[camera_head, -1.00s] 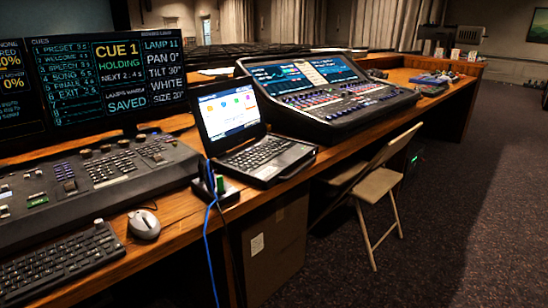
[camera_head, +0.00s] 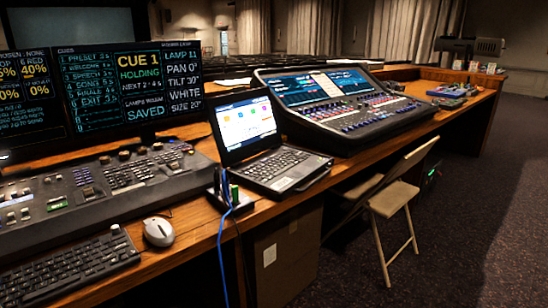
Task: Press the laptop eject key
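The open laptop (camera_head: 274,168) stands on the wooden desk in the middle of the head view. Its lit screen (camera_head: 247,125) shows a white window with coloured icons, and its keyboard faces the front edge of the desk. The eject key is too small to pick out among the keys. My gripper is not in view.
A mixing console (camera_head: 345,105) stands right of the laptop, a lighting desk (camera_head: 95,190) left. A small dock (camera_head: 228,197) with a blue cable, a mouse (camera_head: 158,231) and a keyboard (camera_head: 70,268) lie nearby. A folding chair (camera_head: 393,195) and carton (camera_head: 288,250) stand in front; carpet at right is clear.

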